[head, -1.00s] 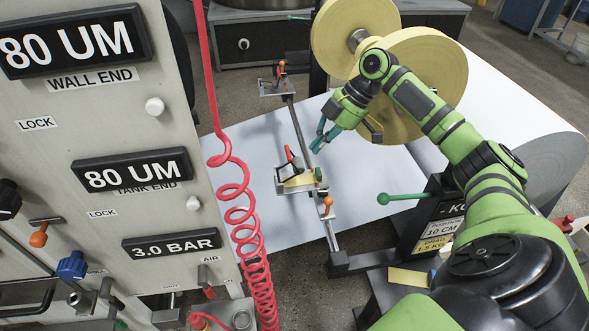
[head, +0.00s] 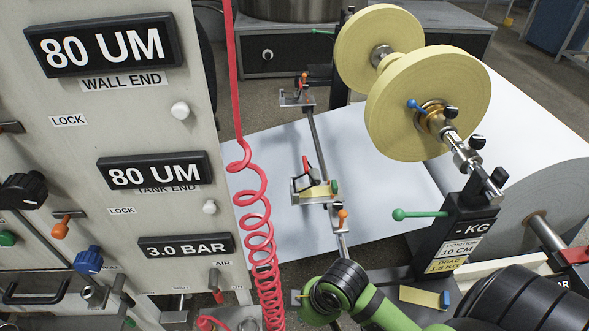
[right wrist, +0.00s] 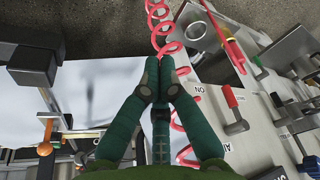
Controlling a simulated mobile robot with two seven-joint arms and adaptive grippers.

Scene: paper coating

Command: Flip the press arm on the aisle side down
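Two small levers with orange knobs stand on the thin rail across the pale web: a near one (head: 343,214), which looks upright, and a far one (head: 303,80). I cannot tell for sure which is the aisle-side press arm. An orange-knobbed lever also shows at the left of the right wrist view (right wrist: 46,135). My right gripper (right wrist: 160,62) has its dark green fingers together with nothing seen between them. It is apart from that lever, with the red coiled hose behind its tips. In the head view only my right arm's links show at the bottom. My left gripper is not in view.
A panel (head: 130,140) with readouts and knobs fills the left. A red coiled hose (head: 262,215) hangs beside it. Yellow rolls (head: 425,105) sit on a shaft above the web (head: 270,160). A black stand (head: 465,225) with a green-ball lever (head: 400,214) is at right.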

